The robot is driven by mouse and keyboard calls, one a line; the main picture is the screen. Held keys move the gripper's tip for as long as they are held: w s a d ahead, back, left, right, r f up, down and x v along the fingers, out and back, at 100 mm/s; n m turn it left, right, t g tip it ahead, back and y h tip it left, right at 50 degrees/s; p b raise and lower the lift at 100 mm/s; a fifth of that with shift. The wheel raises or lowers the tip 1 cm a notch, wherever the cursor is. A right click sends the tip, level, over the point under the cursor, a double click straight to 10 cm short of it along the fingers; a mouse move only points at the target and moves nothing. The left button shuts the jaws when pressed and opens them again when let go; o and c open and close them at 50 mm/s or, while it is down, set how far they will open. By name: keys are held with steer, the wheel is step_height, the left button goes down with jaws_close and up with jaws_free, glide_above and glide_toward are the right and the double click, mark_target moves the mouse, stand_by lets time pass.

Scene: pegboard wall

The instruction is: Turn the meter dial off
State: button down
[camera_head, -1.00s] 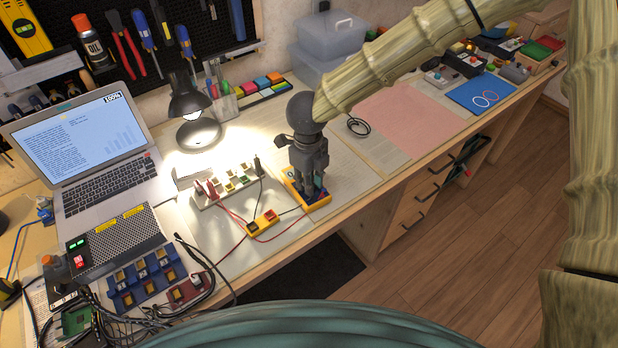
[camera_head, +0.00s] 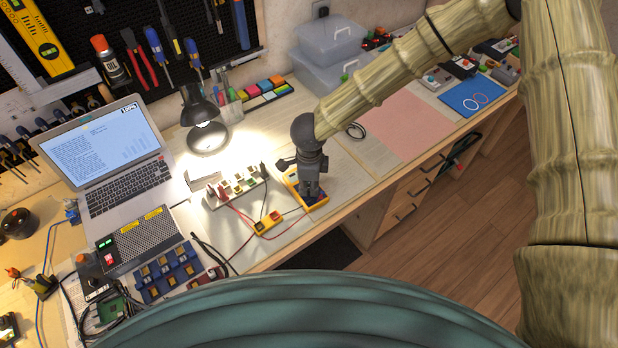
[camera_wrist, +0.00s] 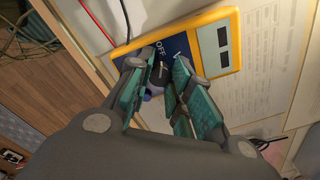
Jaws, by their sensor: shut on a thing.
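The yellow multimeter (camera_head: 293,190) lies on the bench under my gripper (camera_head: 313,188). The dark round dial (camera_wrist: 157,75) with a pale pointer mark sits between my gripper's teal fingertips (camera_wrist: 155,72). My gripper is shut on the dial from both sides. The fingers hide part of the dial and its markings.
Red and black leads run from the meter to a small yellow box (camera_head: 268,222) and a white component strip (camera_head: 236,187). A lit desk lamp (camera_head: 207,137) and a laptop (camera_head: 105,155) stand to the left. A pink mat (camera_head: 406,120) lies clear to the right.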

mark_target(309, 189)
steer(key=shift+n+p, duration=0.45)
steer(key=shift+n, duration=0.05)
steer(key=c, duration=1.3)
jaws_free()
steer(key=shift+o, duration=0.2)
step_height(309, 189, up, 12)
steer(key=shift+s, duration=0.15)
